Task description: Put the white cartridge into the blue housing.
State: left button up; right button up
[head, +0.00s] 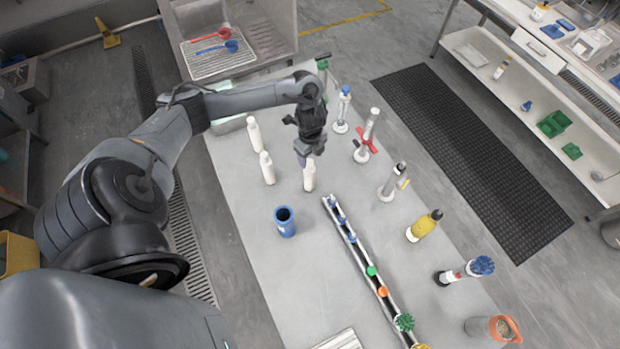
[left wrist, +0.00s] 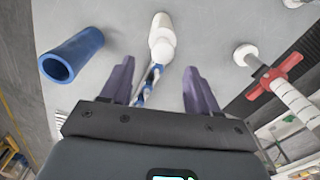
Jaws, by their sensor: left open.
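A white cartridge (head: 309,178) stands upright on the grey table, just below my left gripper (head: 307,158) in the head view. In the left wrist view, the white cartridge (left wrist: 162,42) lies ahead, between the lines of the two purple fingers of my left gripper (left wrist: 159,68). The fingers are open and hold nothing. The blue housing (head: 285,224) is an open-topped cylinder standing nearer to me on the table. It also shows in the left wrist view (left wrist: 72,57), at the upper left. My right gripper is not in view.
Two more white bottle-shaped pieces (head: 267,170) stand to the left. A rail (head: 362,260) with coloured parts runs right of the housing. A stand with a red handle (head: 366,146) and several bottles line the right edge. The table around the housing is clear.

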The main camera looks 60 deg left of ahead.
aim_at(310, 162)
pick_arm(q)
jog(key=shift+a+f+p, duration=0.2)
jog(key=shift+f, duration=1.2)
jog(key=shift+a+f+p, duration=0.15)
jog(key=shift+f+p, duration=0.05)
jog(key=shift+f, duration=1.15)
grip_shut()
